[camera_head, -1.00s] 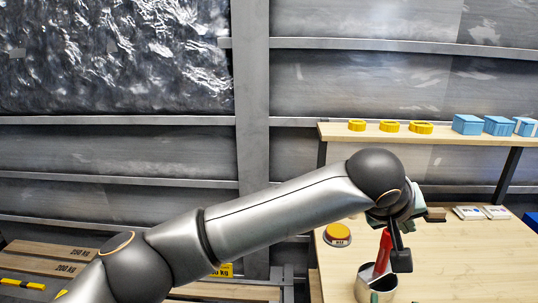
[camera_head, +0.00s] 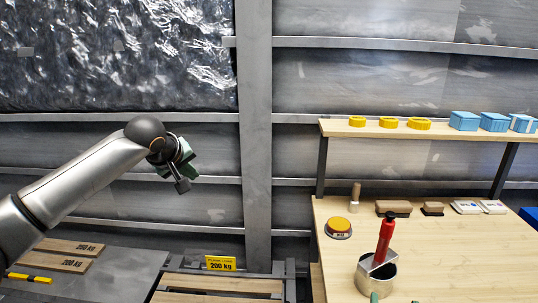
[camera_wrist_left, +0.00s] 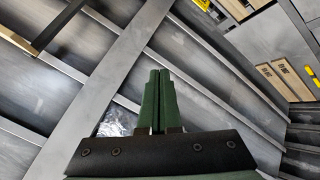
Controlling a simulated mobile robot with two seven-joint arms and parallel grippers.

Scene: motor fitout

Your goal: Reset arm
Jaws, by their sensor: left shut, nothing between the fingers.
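My left gripper (camera_head: 182,183) is raised in front of the metal wall at the left of the head view, clear of the workbench. In the left wrist view its green fingers (camera_wrist_left: 158,100) are pressed together with nothing between them. My left arm comes in from the left edge.
The wooden workbench (camera_head: 455,255) at right holds a metal cup (camera_head: 377,280) with a red-handled tool (camera_head: 385,240) in it, and an orange button (camera_head: 339,226). A shelf (camera_head: 350,129) bears yellow rings and blue boxes. Low pallets (camera_head: 218,284) stand at lower middle.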

